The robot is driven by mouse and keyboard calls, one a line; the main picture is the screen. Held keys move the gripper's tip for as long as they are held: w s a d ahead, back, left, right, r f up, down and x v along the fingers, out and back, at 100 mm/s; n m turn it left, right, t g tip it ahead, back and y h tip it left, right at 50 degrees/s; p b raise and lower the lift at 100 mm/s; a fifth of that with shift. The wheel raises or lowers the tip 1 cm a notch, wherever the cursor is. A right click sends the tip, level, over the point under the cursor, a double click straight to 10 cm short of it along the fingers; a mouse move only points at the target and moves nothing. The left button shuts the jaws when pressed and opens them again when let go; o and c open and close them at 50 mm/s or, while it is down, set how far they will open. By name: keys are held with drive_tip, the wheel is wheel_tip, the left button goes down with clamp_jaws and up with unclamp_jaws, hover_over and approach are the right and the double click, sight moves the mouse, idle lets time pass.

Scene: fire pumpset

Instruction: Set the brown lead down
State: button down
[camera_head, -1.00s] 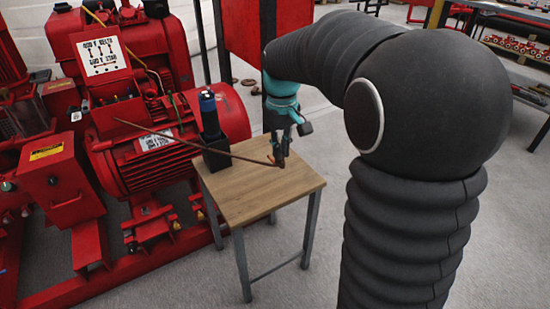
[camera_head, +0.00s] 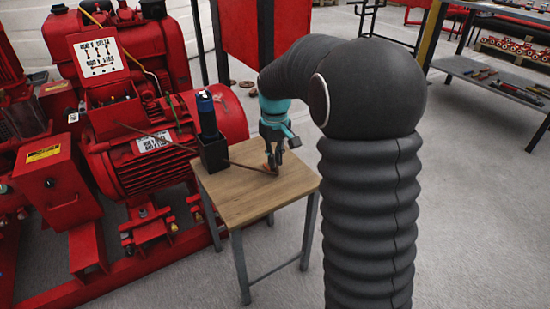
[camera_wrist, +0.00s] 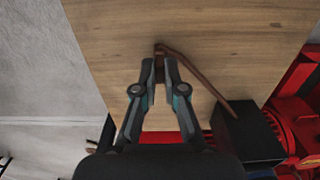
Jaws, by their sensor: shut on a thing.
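The brown lead (camera_head: 247,166) is a thin, stiff-looking brown line running from my gripper leftward past the black holder toward the red motor. It also shows in the wrist view (camera_wrist: 202,76), bending near the fingertips and running to the black holder. My gripper (camera_head: 272,168) is low over the wooden table (camera_head: 270,195), pointing down. In the wrist view my gripper (camera_wrist: 160,68) is shut on the lead near its end. I cannot tell whether the lead touches the tabletop.
A black holder (camera_head: 213,155) with a blue-topped black tool (camera_head: 207,115) stands at the table's back left corner. The red motor (camera_head: 150,160) and pumpset are close on the left. The table's front and right are clear. A grey bench (camera_head: 490,80) stands far right.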

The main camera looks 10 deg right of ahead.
drive_tip(key=shift+f, duration=0.15)
drive_tip(key=c, duration=1.2)
unclamp_jaws()
drive_tip(key=shift+c, duration=0.2)
wheel_tip(320, 180, up, 12)
drive_tip(key=p, duration=0.2)
drive_tip(key=s+r+t, duration=0.1)
drive_tip(key=s+r, duration=0.2)
drive_tip(key=s, duration=0.4)
drive_tip(key=s+f+m+t, duration=0.1)
drive_tip(key=s+f+t, duration=0.1)
drive_tip(key=s, duration=0.9)
drive_tip(key=s+f+m+t, duration=0.2)
drive_tip(key=s, duration=0.9)
drive_tip(key=shift+a+f+m+t, duration=0.15)
drive_tip(key=shift+f+m+t, duration=0.15)
